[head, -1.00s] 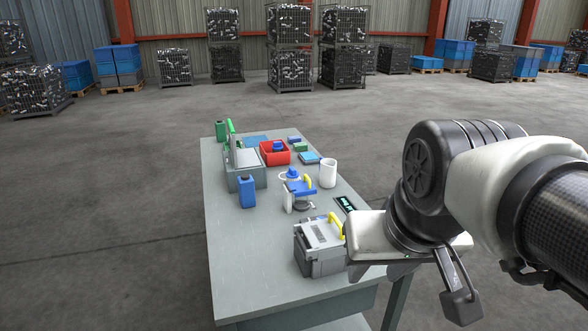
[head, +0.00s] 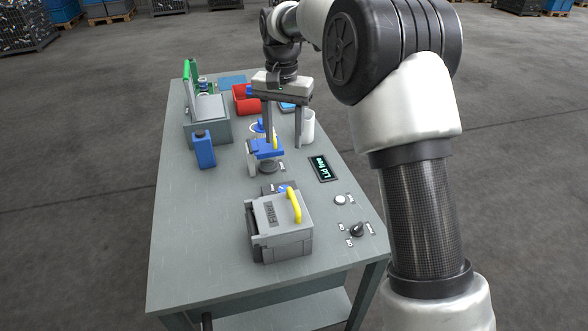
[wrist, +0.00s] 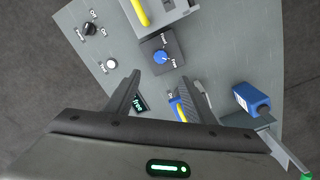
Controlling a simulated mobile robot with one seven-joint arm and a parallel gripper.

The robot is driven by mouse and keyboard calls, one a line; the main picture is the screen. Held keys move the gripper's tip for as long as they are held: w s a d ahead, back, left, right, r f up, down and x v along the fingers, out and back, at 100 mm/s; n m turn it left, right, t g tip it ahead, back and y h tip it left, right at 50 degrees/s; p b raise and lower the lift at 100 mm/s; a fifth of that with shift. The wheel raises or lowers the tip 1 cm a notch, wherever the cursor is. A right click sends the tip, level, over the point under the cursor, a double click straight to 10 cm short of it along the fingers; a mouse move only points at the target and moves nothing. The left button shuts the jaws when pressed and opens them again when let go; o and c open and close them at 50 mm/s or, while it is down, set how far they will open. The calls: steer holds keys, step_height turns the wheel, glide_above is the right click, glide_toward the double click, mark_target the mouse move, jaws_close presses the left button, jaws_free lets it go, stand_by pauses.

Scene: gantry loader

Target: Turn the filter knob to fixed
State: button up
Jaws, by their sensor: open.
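A blue knob (wrist: 162,57) sits on a dark square plate in the wrist view, with a label reading "Free" at its lower right and another small label above it. Its pointer direction is too small to read surely. In the head view the blue knob (head: 283,188) shows behind the grey box with the yellow handle, partly hidden. My gripper (head: 284,144) is open and empty above the table, farther back than the knob. In the wrist view my gripper's fingers (wrist: 160,79) are spread wide, just below the knob in the picture and apart from it.
The grey box (head: 278,228) stands nearest the knob. A black knob (head: 357,230), a white button (head: 340,200) and a display (head: 321,168) reading "Lid free" lie right. A blue clamp-like part (head: 265,149), blue bottle (head: 203,149) and white cup (head: 307,127) stand farther back.

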mark_target(285, 189)
step_height(285, 189, down, 18)
steer(key=b, duration=0.4)
steer(key=shift+w+r, duration=0.1)
steer(key=shift+r, duration=0.1)
steer(key=c, duration=1.1)
